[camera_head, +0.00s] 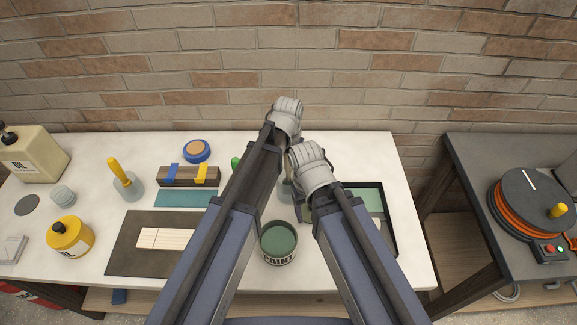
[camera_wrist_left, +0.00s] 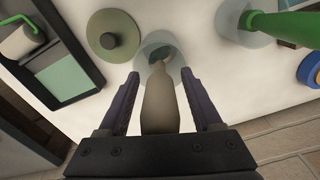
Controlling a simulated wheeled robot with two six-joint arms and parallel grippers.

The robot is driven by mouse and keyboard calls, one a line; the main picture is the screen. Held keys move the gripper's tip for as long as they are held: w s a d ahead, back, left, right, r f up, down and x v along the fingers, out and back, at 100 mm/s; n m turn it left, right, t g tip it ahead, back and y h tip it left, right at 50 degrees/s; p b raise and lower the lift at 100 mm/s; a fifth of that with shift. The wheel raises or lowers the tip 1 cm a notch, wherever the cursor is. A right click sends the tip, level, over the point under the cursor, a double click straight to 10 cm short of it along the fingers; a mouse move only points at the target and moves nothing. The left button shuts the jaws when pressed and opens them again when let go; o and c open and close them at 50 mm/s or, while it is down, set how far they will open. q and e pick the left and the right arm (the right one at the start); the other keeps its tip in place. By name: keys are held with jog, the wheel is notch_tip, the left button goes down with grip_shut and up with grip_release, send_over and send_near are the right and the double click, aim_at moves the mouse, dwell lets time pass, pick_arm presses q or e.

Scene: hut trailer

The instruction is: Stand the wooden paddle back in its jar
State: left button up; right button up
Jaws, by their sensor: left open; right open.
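In the left wrist view a pale wooden paddle (camera_wrist_left: 160,105) runs between the fingers of my left gripper (camera_wrist_left: 160,75). The gripper is open, with a gap on both sides of the paddle. The paddle's narrow far end overlaps a clear jar (camera_wrist_left: 177,53) and appears to be inside it. I cannot tell whether it reaches the bottom. In the head view the jar (camera_head: 285,190) is mostly hidden between my arms, and my left fingers are hidden by the wrist. My right gripper (camera_head: 302,207) is open beside the jar, partly covered by its wrist, with nothing visibly held.
A paint can (camera_head: 280,245) stands in front of the jar. A roller tray (camera_head: 391,240) lies right. A green-handled tool (camera_head: 235,162) stands left in another jar. A dark mat (camera_head: 120,245) and a yellow bottle (camera_head: 70,240) are further left. The brick wall (camera_head: 280,60) is behind.

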pick_arm(q)
notch_tip(320, 180, up, 12)
jog(key=p, duration=1.2)
jog(key=shift+r, duration=0.2)
pick_arm(e)
notch_tip(320, 180, up, 12)
jog(key=shift+r, duration=0.2)
